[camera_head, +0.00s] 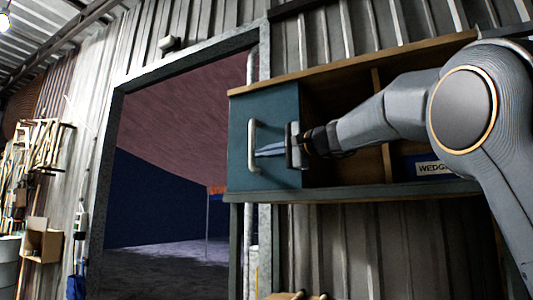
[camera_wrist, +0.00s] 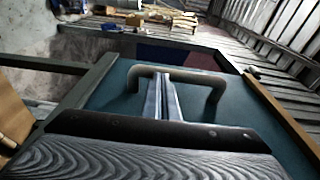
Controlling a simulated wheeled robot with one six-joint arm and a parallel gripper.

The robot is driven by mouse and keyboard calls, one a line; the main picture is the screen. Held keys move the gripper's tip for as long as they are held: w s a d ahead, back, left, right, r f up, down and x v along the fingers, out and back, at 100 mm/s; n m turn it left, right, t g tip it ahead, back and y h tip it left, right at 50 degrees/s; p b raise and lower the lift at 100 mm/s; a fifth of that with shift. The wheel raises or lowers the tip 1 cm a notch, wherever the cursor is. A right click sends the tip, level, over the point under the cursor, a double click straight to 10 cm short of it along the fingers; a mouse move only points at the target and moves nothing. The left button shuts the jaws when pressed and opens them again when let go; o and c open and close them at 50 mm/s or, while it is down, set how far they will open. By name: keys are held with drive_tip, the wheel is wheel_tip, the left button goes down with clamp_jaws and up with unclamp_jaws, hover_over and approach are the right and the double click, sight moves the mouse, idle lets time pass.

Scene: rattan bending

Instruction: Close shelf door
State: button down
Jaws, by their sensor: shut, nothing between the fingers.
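The shelf (camera_head: 420,194) is a wall-mounted wooden cabinet with a teal door (camera_head: 277,118) across its left part. The space right of the door is open. A pale U-shaped handle (camera_head: 253,132) stands upright on the door; it also shows in the wrist view (camera_wrist: 190,74), with the door panel (camera_wrist: 122,91) behind it. My gripper (camera_head: 258,152) is shut and empty, its fingertips pointing left at the handle. In the wrist view the fingertips (camera_wrist: 160,80) reach the handle's bar; I cannot tell whether they touch it.
A blue bin labelled "WEDGE" (camera_head: 423,168) sits inside the open part, right of an upright wooden divider (camera_head: 376,85). A wide doorway (camera_head: 165,150) opens left of the shelf. A cardboard box (camera_head: 41,243) and wooden frames (camera_head: 42,145) stand at far left.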

drive_tip(key=shift+s+a+r, duration=0.15)
drive_tip(key=shift+a, duration=0.05)
drive_tip(key=b+v, duration=0.5)
drive_tip(key=v, duration=0.9)
drive_tip(key=shift+d+b, duration=0.25)
drive_tip(key=shift+b, duration=0.15)
